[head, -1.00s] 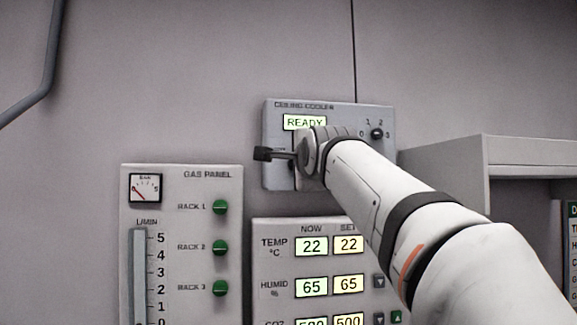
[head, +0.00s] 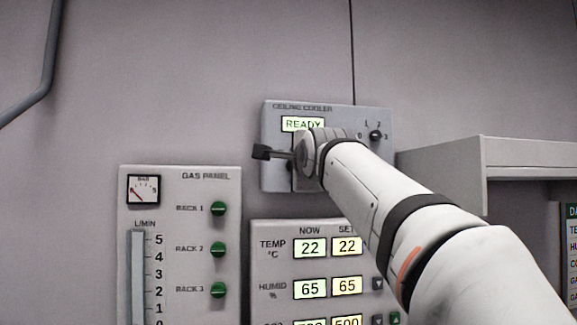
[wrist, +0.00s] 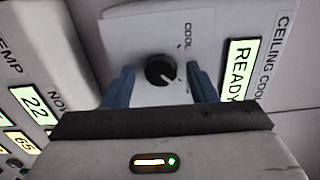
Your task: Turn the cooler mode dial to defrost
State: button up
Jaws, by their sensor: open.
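The ceiling cooler panel (head: 272,122) is on the wall, with a lit READY display (head: 303,124). In the wrist view the black mode dial (wrist: 160,70) shows with a white pointer line, near a label reading COOL (wrist: 188,38). My gripper (wrist: 162,88) is open, with one blue finger on each side of the dial. I cannot tell whether the fingers touch it. In the head view my gripper and arm cover the dial and the lower middle of the panel.
A small black knob (head: 376,135) with a numbered scale is at the panel's right. Below are the gas panel (head: 181,188) with green knobs and a climate panel (head: 270,285) with lit readouts. A grey shelf box (head: 470,165) juts out at the right.

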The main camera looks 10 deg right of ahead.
jog(key=s+b, duration=0.1)
jog(key=s, duration=0.7)
jog(key=shift+b, duration=0.4)
